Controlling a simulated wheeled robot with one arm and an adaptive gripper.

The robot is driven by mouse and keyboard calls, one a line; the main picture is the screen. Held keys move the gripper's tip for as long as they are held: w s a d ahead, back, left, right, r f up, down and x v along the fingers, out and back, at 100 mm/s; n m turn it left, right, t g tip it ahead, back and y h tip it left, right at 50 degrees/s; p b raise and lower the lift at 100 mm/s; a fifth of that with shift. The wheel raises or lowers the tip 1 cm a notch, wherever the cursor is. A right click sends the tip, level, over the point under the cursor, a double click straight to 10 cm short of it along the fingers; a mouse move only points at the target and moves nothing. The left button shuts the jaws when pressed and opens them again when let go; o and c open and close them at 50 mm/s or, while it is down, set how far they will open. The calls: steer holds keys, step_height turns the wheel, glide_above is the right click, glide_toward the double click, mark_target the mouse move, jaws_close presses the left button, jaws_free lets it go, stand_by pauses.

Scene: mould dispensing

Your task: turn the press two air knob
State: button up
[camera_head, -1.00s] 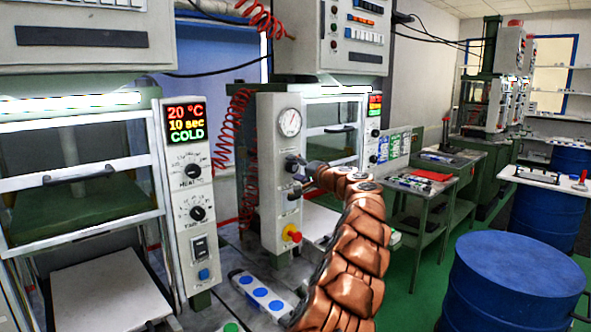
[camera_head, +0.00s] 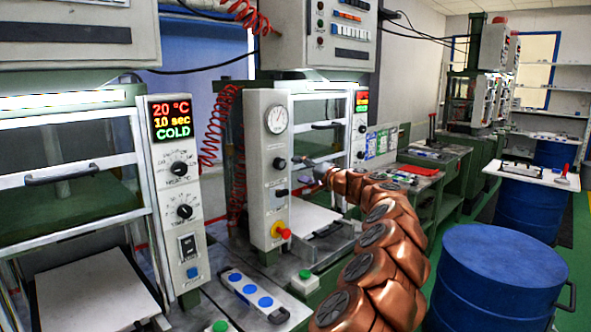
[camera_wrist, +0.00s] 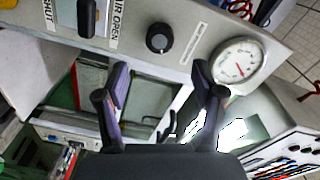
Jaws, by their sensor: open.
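Press two's white control panel (camera_head: 261,205) stands mid-picture in the head view, with a round gauge (camera_head: 277,120) at its top. Below the gauge is a round black knob (camera_head: 280,163), and below that a dark bar-shaped knob (camera_head: 282,192). In the wrist view the bar-shaped knob (camera_wrist: 87,17) sits between labels reading SHUT and AIR OPEN, cut by the top edge. The round knob (camera_wrist: 160,38) and gauge (camera_wrist: 238,60) lie to its right. My gripper (camera_wrist: 162,80) is open and empty, its fingers apart below the round knob in the picture. In the head view it is beside the panel's right edge.
A red button (camera_head: 281,232) sticks out low on the panel. A strip with blue buttons (camera_head: 250,289) and a green-button box (camera_head: 305,282) lie on the bench below. A blue drum (camera_head: 505,275) stands at right. Press one's panel (camera_head: 178,190) is at left.

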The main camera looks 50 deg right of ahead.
steer(key=shift+s+a, duration=0.1)
steer(key=shift+s, duration=1.5)
